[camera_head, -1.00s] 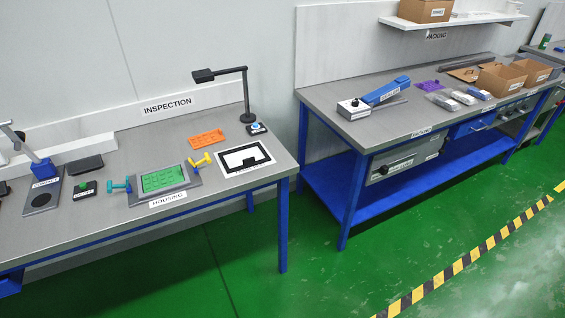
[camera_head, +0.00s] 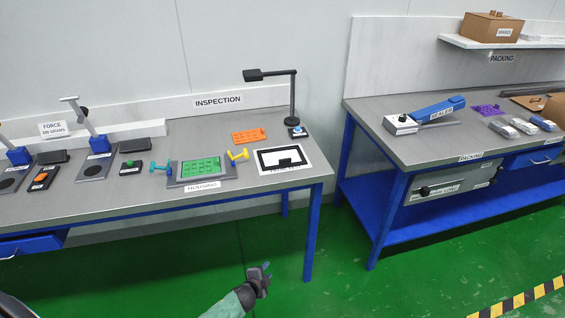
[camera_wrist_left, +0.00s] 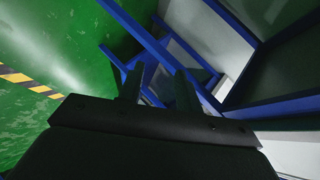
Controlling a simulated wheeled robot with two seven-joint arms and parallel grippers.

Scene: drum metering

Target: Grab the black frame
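The black frame (camera_head: 289,163) lies flat on a white sheet at the right end of the inspection table (camera_head: 240,187). My left gripper (camera_head: 261,270) is in front of the table, over the green floor, below and apart from the frame. In the left wrist view the two dark fingers of my left gripper (camera_wrist_left: 158,88) stand apart with nothing between them. The frame cannot be made out in that view. My right gripper is not in view.
A green block (camera_head: 200,166) sits in the grey housing fixture between teal and yellow clamps (camera_head: 238,154). An orange plate (camera_head: 249,136) and a black lamp stand (camera_head: 292,98) are behind the frame. The packing table (camera_head: 420,150) stands right, across a floor gap.

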